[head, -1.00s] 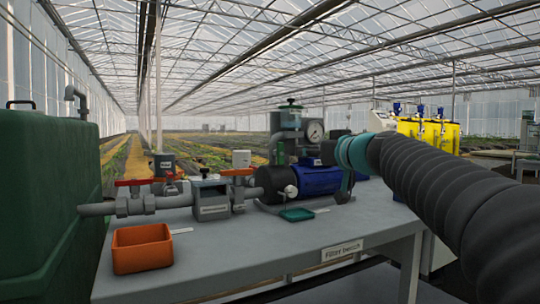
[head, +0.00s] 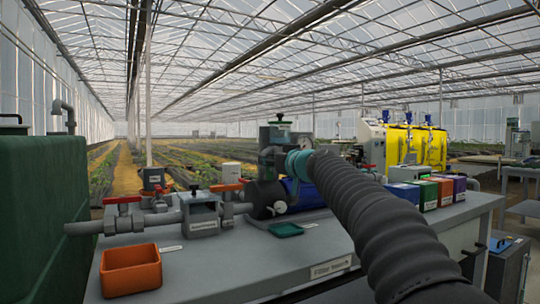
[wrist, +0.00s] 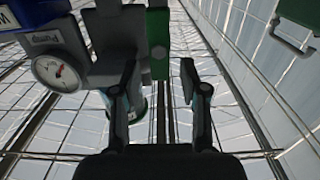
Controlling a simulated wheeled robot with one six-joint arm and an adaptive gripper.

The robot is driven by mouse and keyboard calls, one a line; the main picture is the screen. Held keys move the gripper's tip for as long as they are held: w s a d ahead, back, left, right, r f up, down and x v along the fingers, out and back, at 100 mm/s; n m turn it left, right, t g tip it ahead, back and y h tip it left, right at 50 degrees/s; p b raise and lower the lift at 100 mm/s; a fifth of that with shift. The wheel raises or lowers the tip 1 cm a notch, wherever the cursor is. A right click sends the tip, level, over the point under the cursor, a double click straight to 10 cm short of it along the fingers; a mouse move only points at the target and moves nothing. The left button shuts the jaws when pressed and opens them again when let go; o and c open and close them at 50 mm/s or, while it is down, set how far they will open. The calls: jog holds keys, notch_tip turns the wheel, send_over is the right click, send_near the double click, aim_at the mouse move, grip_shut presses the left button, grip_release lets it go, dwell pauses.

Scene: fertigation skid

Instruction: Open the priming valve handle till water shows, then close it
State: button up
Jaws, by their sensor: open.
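The blue and black pump (head: 303,194) stands on the filter bench, with a grey housing topped by a black knob (head: 280,117) behind my arm. My open gripper (wrist: 159,68) is in the wrist view, fingers apart. A green handle-like bar (wrist: 158,30) lies ahead between the fingertips, beside a grey labelled body (wrist: 116,42); I see nothing clamped. I cannot tell whether a finger touches the bar. A round pressure gauge (wrist: 58,73) is left of the fingers. In the head view my arm hides the gripper and the handle. No water is visible.
Red-handled valves (head: 123,201) sit on the pipe at left, near a large green tank (head: 38,205). Several coloured boxes (head: 444,190) stand at right.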

jog(key=shift+w+a, duration=0.4)
jog(key=shift+w, duration=0.2)
grip_shut()
